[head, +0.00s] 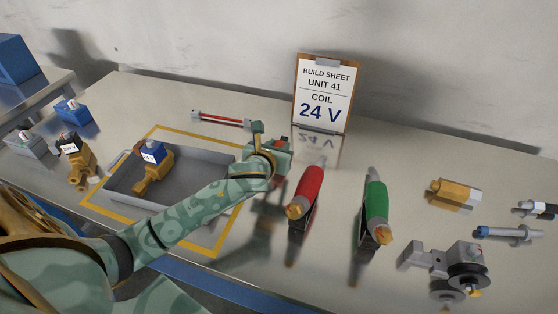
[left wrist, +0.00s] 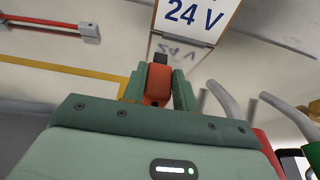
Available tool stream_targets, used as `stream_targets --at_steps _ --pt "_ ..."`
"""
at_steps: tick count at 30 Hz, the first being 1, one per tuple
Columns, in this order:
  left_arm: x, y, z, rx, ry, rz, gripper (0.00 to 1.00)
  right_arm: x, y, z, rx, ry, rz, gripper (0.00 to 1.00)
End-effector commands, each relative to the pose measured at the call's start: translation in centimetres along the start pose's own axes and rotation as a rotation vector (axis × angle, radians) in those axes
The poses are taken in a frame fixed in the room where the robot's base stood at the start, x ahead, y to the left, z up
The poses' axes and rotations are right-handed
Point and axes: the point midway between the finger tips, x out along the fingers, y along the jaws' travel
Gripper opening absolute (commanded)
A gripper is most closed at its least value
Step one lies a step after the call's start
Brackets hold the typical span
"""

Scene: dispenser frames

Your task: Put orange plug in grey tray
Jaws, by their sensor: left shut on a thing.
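My left gripper (head: 275,150) is raised above the table, to the right of the grey tray. In the left wrist view the left gripper (left wrist: 158,88) is shut on the orange plug (left wrist: 158,82), which has a dark tip. In the head view the plug is mostly hidden by the gripper. The grey tray (head: 200,152) lies inside a yellow outline on the table. It holds a brass valve body (head: 152,176) with a blue coil (head: 153,152). My left arm passes over the tray's front right part. My right gripper is out of view.
Red (head: 307,190) and green (head: 376,200) handled tools stand right of the gripper. A build sheet reading 24 V (head: 323,92) stands behind. A red-and-grey rod (head: 222,119) lies behind the tray. Several fittings lie at right; other valve parts sit at left.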

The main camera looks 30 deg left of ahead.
Motion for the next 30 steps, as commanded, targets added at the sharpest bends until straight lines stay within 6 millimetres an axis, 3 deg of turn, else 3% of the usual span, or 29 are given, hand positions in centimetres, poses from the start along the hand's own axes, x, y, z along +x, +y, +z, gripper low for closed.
stream_targets --at_steps 5,11,22,23,25,30 --pt "1.2 0.3 -0.7 -0.001 -0.001 0.0 0.06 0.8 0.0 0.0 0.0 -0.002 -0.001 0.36" --pt "2.8 0.3 -3.8 -0.001 0.004 -0.001 0.06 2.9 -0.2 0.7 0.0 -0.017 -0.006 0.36" --pt "2.8 0.4 -3.8 0.0 0.0 -0.001 0.06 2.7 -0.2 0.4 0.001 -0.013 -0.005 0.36" --pt "2.8 0.3 -3.9 0.0 0.0 -0.001 0.31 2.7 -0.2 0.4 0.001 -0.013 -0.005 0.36" --pt "2.8 0.3 -3.8 0.0 0.0 -0.001 0.5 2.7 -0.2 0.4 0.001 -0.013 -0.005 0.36" --pt "2.8 0.3 -3.8 0.0 -0.001 -0.001 0.5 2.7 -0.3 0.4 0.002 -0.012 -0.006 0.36"
